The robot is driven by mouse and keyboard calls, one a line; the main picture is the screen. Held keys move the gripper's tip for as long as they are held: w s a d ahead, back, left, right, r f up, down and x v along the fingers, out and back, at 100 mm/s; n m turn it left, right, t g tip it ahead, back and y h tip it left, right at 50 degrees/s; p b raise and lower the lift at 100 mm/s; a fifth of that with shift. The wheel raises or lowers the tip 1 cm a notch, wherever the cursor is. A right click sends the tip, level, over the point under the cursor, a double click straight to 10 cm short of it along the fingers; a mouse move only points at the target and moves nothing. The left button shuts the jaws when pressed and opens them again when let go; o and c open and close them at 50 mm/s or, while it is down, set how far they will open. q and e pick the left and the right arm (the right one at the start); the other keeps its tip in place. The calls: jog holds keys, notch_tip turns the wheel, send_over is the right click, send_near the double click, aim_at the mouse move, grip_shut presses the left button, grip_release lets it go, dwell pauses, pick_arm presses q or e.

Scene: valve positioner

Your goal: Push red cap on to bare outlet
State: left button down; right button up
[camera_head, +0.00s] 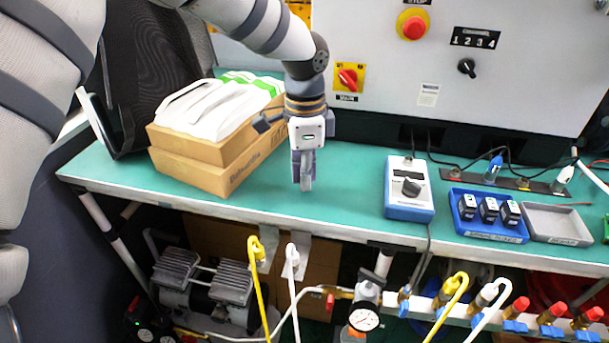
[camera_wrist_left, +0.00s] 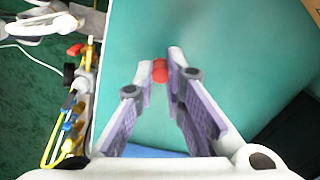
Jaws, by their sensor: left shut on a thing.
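My left gripper (camera_head: 303,184) hangs fingers down above the front part of the green bench, left of the blue-and-white box. Its fingers (camera_wrist_left: 160,75) are shut on a small red cap (camera_wrist_left: 159,70), seen between the tips in the left wrist view. In the head view the fingers hide the cap. The outlet row runs below the bench's front edge at lower right. Other outlets carry red caps (camera_head: 521,303) or hoses. My right gripper is not in view.
Cartons (camera_head: 208,160) sit left of my gripper. The green bench (camera_head: 345,180) is clear around it.

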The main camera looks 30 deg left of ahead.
pick_arm(q)
jog(key=shift+r, duration=0.1)
